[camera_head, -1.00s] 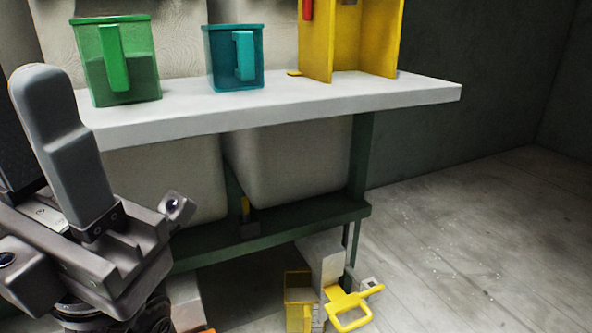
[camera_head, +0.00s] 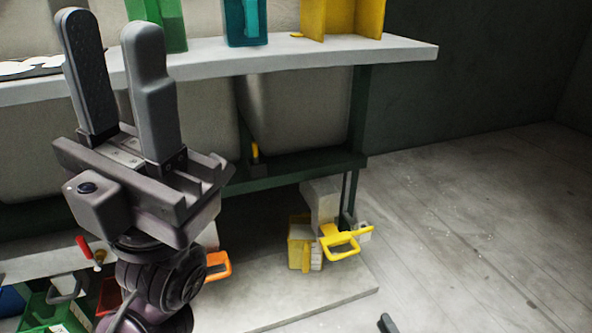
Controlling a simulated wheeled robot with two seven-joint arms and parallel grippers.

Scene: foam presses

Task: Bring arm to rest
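My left gripper (camera_head: 109,25) is at the left of the head view, pointing up in front of the white table. Its two grey fingers stand apart with a gap between them, and nothing shows between them. A small dark tip (camera_head: 387,323) at the bottom edge looks like a fingertip of my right gripper. The rest of that gripper is out of the picture, so its opening cannot be told.
The white table (camera_head: 300,58) holds a green jug (camera_head: 172,22), a teal jug (camera_head: 235,25) and a yellow stand (camera_head: 345,18). Below are yellow parts (camera_head: 345,241), an orange handle (camera_head: 218,265) and a green crate (camera_head: 45,315). The floor at right (camera_head: 470,220) is clear.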

